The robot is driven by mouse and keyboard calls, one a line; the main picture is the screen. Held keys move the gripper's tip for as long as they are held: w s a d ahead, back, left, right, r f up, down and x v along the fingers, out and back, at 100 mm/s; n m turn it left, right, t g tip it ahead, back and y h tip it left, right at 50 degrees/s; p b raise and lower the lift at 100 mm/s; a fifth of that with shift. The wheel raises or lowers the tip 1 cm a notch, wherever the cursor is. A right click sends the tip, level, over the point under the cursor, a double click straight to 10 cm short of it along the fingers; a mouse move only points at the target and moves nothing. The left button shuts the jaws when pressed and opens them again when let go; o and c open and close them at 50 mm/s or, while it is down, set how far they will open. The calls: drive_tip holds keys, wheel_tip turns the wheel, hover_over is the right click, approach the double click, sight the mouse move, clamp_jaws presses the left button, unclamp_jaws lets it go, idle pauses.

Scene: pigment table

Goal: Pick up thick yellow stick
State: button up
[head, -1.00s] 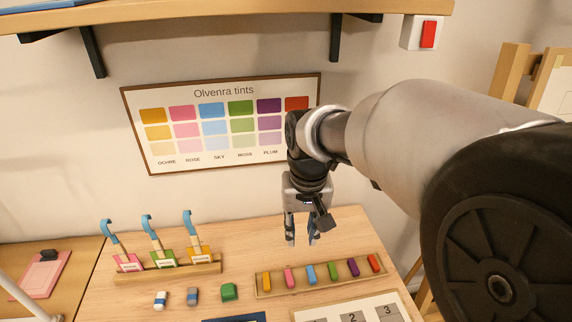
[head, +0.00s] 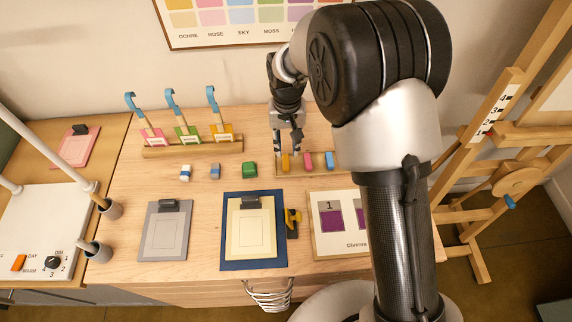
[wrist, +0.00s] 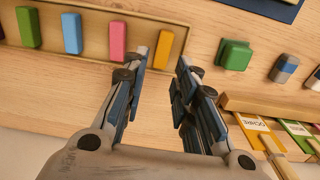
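In the wrist view, the yellow stick (wrist: 164,49) shows between the two fingertips, with a gap on each side. My gripper (head: 288,153) points down over the tray's left end, and it also shows in the wrist view (wrist: 162,60). Its fingers are apart and hold nothing. I cannot tell how far the fingertips are above the stick. My arm hides the tray's right part in the head view.
The tray (wrist: 92,10) also holds blue (wrist: 72,34) and green (wrist: 29,27) sticks. A green block (head: 249,170), two small erasers (head: 215,171) and a scoop rack (head: 192,149) lie left. A clipboard on a blue mat (head: 228,262) and a numbered card (head: 315,248) are in front.

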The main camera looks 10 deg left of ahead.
sight(286, 161)
drive_tip(key=f, duration=0.2)
drive_tip(key=f+b, duration=0.1)
drive_tip(key=f, duration=0.1)
drive_tip(key=f+b, duration=0.1)
drive_tip(key=f, duration=0.1)
drive_tip(key=shift+s+a+f, duration=0.1)
drive_tip(key=shift+s+f, duration=0.2)
drive_tip(key=shift+f, duration=0.1)
drive_tip(key=shift+r, duration=0.1)
drive_tip(key=shift+c, duration=0.4)
drive_tip(key=c, duration=0.5)
